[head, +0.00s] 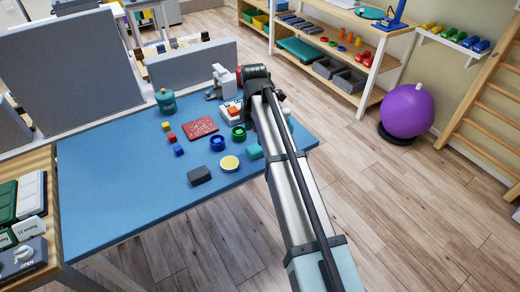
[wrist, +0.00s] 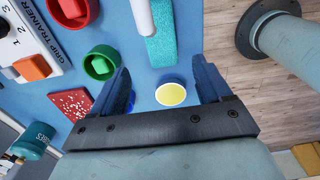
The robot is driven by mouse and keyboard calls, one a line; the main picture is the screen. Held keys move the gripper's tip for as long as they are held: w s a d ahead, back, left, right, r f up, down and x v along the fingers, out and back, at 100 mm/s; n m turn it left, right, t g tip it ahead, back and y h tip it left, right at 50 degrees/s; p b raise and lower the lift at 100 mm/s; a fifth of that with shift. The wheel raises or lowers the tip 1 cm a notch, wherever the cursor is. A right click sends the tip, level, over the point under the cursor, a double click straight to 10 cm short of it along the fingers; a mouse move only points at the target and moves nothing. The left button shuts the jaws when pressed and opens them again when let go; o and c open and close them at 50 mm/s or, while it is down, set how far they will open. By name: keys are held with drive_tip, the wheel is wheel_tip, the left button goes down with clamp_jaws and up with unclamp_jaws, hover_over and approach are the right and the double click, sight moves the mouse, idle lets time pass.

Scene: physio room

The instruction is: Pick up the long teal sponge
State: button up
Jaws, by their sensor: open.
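The long teal sponge (wrist: 162,35) lies on the blue table, running out of the top of the wrist view. In the head view one end of the sponge (head: 255,152) shows beside my arm, which hides the rest. My gripper (wrist: 161,66) is open and empty, its two blue fingers spread wide. In the wrist view the sponge's near end lies just beyond the fingertips, between their lines. I cannot make out the gripper in the head view.
A yellow-topped round tub (wrist: 171,94) shows between the fingers. A white rod (wrist: 143,15) lies close along the sponge's left side. Green (wrist: 102,62) and blue (head: 217,143) cups stand left. A grey block (head: 199,175) is near the front edge.

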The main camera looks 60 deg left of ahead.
sight(256, 148)
drive_tip(key=shift+w+d+f, duration=0.1)
drive_tip(key=shift+d+f, duration=0.05)
drive_tip(key=shift+f, duration=3.15)
drive_tip(key=c, duration=1.1)
drive_tip(key=shift+r, duration=0.8)
wheel_tip(256, 148, up, 2)
drive_tip(key=shift+d+r, duration=0.1)
drive_tip(key=shift+r, duration=0.05)
drive_tip(key=d, duration=1.8)
drive_tip(key=shift+f, duration=0.2)
drive_tip(key=shift+a, duration=0.1)
